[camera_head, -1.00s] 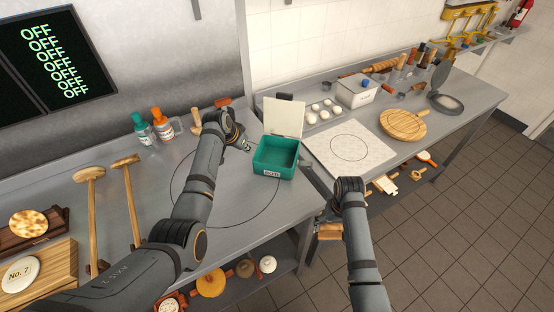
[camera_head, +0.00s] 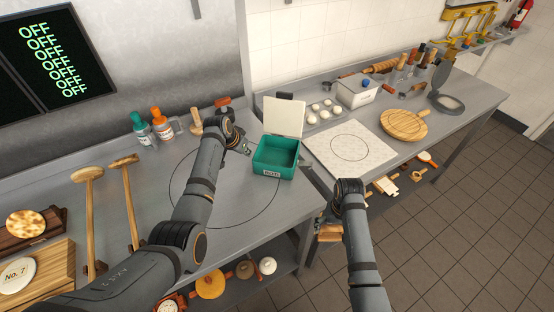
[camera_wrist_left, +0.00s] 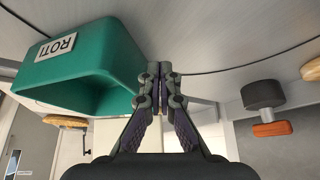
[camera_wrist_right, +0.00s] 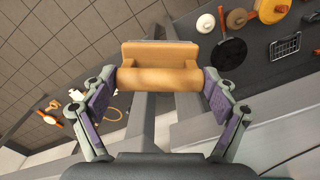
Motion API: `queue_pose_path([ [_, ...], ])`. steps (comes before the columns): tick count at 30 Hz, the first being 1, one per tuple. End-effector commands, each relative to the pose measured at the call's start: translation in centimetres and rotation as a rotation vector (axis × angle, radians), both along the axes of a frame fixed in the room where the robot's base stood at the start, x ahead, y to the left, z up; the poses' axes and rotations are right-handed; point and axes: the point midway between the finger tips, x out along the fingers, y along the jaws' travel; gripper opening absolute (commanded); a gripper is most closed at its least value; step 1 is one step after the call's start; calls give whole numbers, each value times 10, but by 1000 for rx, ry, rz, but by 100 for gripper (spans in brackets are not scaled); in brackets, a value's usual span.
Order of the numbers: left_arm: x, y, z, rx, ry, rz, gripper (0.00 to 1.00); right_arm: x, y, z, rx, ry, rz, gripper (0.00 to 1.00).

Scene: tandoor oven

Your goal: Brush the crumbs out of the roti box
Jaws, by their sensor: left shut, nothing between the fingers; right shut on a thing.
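The teal roti box (camera_head: 272,168) stands on the left counter with its pale lid (camera_head: 284,116) raised at the back. Its label shows in the left wrist view, on the box wall (camera_wrist_left: 85,62). No crumbs can be made out inside. My left gripper (camera_head: 246,150) is shut and empty, just left of the box; its closed fingertips (camera_wrist_left: 162,88) show beside the box. My right gripper (camera_head: 324,218) is low by the counter's edge, shut on a tan wooden piece (camera_wrist_right: 158,78) with a rounded front. No bristles are visible on it.
A floured board (camera_head: 350,146) lies on the right counter, with a white container (camera_head: 356,92) behind it. Bottles (camera_head: 142,130) stand at the back left, and two wooden mallets (camera_head: 130,200) lie left of my left arm. A lower shelf holds several tools.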

Motion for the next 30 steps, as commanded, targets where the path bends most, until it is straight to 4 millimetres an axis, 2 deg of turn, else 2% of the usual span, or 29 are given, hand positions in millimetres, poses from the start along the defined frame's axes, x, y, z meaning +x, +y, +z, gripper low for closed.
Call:
queue_pose_path([
  [30,0,0,-18,0,1,0,0,0,0,-10,0,-1,0,61],
])
